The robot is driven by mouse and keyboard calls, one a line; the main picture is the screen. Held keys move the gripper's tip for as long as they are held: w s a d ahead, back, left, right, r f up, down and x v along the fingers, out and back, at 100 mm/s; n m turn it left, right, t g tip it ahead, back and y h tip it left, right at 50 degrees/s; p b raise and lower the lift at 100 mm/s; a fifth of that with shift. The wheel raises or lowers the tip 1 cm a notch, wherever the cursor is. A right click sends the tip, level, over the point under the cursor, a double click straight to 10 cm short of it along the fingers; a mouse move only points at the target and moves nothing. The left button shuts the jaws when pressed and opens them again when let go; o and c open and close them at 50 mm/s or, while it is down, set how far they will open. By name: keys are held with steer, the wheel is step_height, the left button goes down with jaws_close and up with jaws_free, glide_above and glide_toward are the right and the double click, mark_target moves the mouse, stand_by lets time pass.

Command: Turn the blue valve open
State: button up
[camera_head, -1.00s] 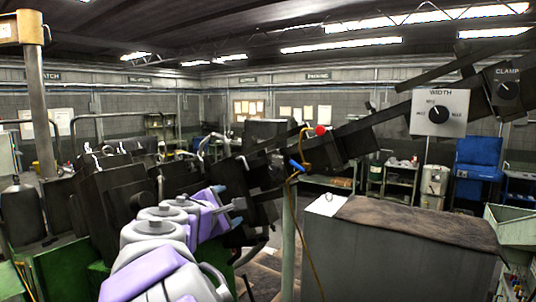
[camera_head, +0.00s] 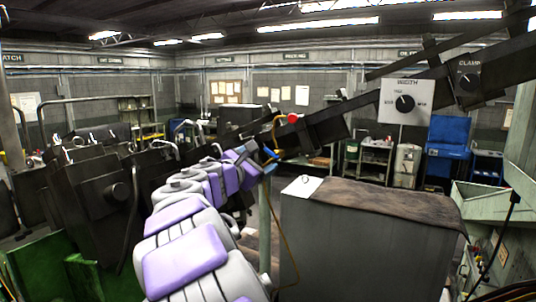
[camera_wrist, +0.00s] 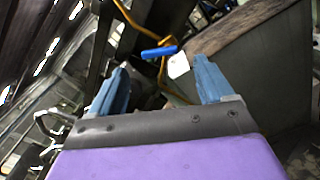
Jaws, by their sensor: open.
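The blue valve (camera_head: 271,154) is a small bar-shaped handle on a thin yellow pipe, near the top of a pale post in the head view. In the wrist view the blue valve (camera_wrist: 159,51) lies ahead of the fingertips and between their lines, slightly tilted. My gripper (camera_wrist: 160,72) has its two blue fingers spread wide with nothing between them. In the head view my gripper (camera_head: 258,163) is beside the valve, at its left. Whether a finger touches it cannot be told there; the wrist view shows a gap.
A grey cabinet (camera_head: 360,240) with a brown cover (camera_head: 390,205) stands right of the post. A dark sloping beam (camera_head: 325,124) with a red knob (camera_head: 292,118) runs above the valve. Dark machinery (camera_head: 105,190) and a green base (camera_head: 90,275) are at the left.

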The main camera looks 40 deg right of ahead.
mark_target(270, 154)
steer(key=x, duration=0.5)
steer(key=shift+w+d+p, duration=0.2)
steer(key=shift+d+p, duration=0.1)
steer(key=shift+p, duration=0.05)
steer(key=c, duration=1)
